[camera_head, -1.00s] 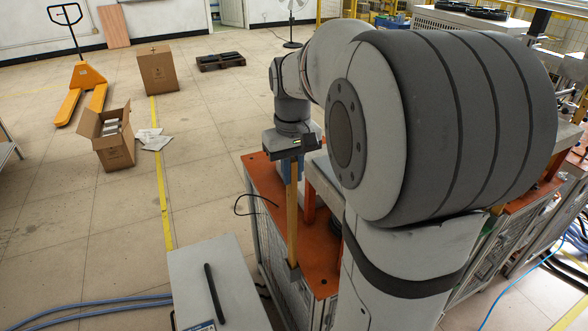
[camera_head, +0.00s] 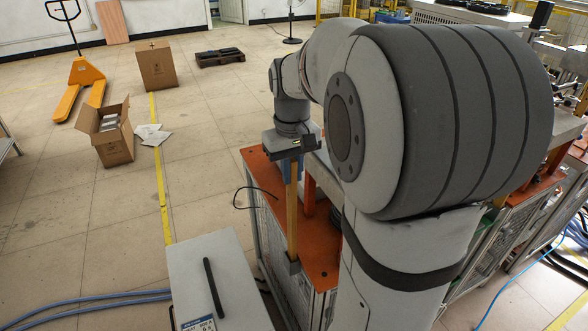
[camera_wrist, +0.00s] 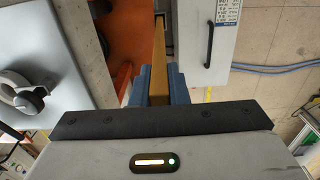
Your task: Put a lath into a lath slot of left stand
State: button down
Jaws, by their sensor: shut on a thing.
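My gripper (camera_head: 291,163) is shut on a long, flat wooden lath (camera_head: 292,220). In the head view the lath hangs down upright from the blue fingers. Its lower end meets a dark grey holder, the lath slot (camera_head: 293,267), at the front corner of the orange-topped stand (camera_head: 318,262). In the wrist view my gripper (camera_wrist: 159,82) has a blue finger on each side of the lath (camera_wrist: 159,58). The lath's far end reaches the slot (camera_wrist: 159,17) there. How deep it sits inside is hidden.
A grey cabinet (camera_head: 232,262) with a black handle stands just left of the stand. A black cable (camera_head: 248,191) loops off the stand's left edge. My arm hides much of the right side. Cardboard boxes (camera_head: 112,145) stand on the open floor at far left.

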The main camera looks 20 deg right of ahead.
jog(key=c, duration=1.3)
grip_release()
notch_tip(320, 180, up, 8)
jog(key=shift+f, duration=0.1)
